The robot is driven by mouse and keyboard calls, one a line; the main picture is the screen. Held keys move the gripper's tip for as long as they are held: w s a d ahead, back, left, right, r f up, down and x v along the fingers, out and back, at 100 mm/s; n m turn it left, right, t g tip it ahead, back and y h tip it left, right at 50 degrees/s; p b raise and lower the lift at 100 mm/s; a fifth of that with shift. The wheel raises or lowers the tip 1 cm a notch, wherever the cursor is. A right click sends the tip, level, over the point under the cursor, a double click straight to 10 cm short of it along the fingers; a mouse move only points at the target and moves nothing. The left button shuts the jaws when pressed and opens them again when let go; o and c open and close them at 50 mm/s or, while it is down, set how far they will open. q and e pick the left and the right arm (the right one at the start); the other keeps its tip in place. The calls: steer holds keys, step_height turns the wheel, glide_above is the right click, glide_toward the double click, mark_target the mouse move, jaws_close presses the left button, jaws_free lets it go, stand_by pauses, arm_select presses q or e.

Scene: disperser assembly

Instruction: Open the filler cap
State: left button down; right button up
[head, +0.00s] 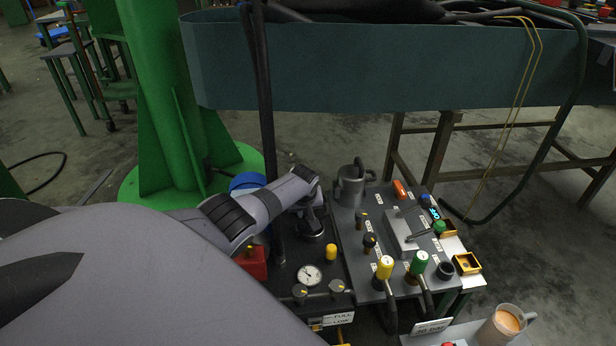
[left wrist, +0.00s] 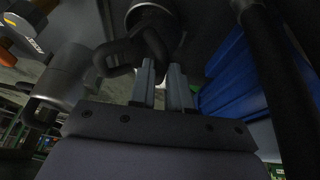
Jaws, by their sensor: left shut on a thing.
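The filler cap (head: 312,229) is a dark round part on the black panel, left of the grey metal pot. My left gripper (head: 316,205) comes down over it from the upper left and is shut on it. In the left wrist view the two grey fingers of my left gripper (left wrist: 163,84) reach up to a dark round part, which I take for the filler cap (left wrist: 152,20), with a dark curved piece beside it. The exact contact is partly hidden by the fingers and shadow. My right gripper is not in view.
A pressure gauge (head: 309,276) and a yellow knob (head: 331,251) sit just in front. The grey metal pot (head: 350,186) stands close on the right. A red box (head: 252,263) and a blue container (head: 246,182) are on the left. A black hose (head: 262,110) hangs behind.

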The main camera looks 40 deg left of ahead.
arm_select(q)
steer(key=shift+s+a+f, duration=0.35)
steer(key=shift+s+a, duration=0.1)
steer(key=shift+s, duration=0.2)
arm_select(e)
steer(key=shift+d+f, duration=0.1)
arm_select(q)
steer(key=c, duration=1.1)
jaws_free()
steer(key=shift+w+d, duration=0.15)
steer(key=shift+d, duration=0.05)
steer(key=shift+r+p, duration=0.45)
step_height(320, 180, up, 19)
steer(key=p, duration=0.9)
steer(key=shift+a+r, duration=0.2)
steer(key=shift+a, duration=0.05)
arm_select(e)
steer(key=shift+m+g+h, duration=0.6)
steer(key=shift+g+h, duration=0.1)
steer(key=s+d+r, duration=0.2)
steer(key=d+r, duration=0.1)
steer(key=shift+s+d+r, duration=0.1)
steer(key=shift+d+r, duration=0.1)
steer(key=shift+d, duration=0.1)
arm_select(q)
steer(key=shift+f, duration=0.1)
